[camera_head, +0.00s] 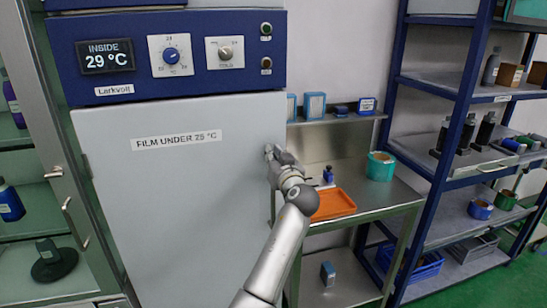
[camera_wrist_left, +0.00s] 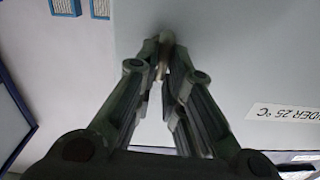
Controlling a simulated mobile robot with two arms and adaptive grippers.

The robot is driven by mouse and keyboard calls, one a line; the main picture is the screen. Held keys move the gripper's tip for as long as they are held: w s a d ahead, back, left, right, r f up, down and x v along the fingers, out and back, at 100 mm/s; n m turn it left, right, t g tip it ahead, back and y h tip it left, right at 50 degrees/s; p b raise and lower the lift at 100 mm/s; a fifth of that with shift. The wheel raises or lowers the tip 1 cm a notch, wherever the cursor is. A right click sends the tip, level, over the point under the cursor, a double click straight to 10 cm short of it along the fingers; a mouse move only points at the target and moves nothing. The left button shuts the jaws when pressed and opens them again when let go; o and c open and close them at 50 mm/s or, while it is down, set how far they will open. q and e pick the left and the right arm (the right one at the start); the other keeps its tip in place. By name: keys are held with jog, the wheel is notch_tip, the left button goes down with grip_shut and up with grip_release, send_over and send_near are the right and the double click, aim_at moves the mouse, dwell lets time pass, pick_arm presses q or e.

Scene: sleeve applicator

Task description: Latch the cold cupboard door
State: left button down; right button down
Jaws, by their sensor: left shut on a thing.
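The cold cupboard door (camera_head: 185,205) is a pale grey panel labelled "FILM UNDER 25 °C", below a blue control panel (camera_head: 190,55) whose display reads "INSIDE 29 °C". The door looks close to its frame; I cannot tell whether it is fully closed or latched. My left gripper (camera_head: 270,152) is at the door's right edge, its fingers together. In the left wrist view, the fingertips (camera_wrist_left: 164,66) close on a small handle-like part of the door (camera_wrist_left: 161,71), mostly hidden by the fingers. The grey door face (camera_wrist_left: 250,70) lies behind them. My right gripper is not in view.
Right of the cupboard, a steel bench (camera_head: 390,195) holds an orange tray (camera_head: 333,204) and a teal tub (camera_head: 381,166). Blue-framed shelving (camera_head: 455,120) with bottles and tape rolls stands further right. A glass-fronted cabinet (camera_head: 55,180) with handles stands at left.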

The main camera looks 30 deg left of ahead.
pick_arm(q)
jog(key=m, duration=0.4)
jog(key=shift+w+d+f, duration=0.1)
jog(key=shift+w+d, duration=0.05)
jog(key=shift+w+d+f+m+p, duration=0.15)
jog(key=shift+m+p, duration=0.5)
jog(key=shift+m, duration=1.5)
jog(key=shift+f+m+p, duration=0.2)
jog(key=shift+m+p, duration=0.5)
jog(key=shift+m, duration=1.4)
jog(key=shift+w+d+f+m+p, duration=0.15)
jog(key=shift+m+p, duration=0.5)
jog(key=shift+m, duration=1.5)
jog(key=shift+a, duration=0.1)
jog(key=c, duration=1.5)
grip_release()
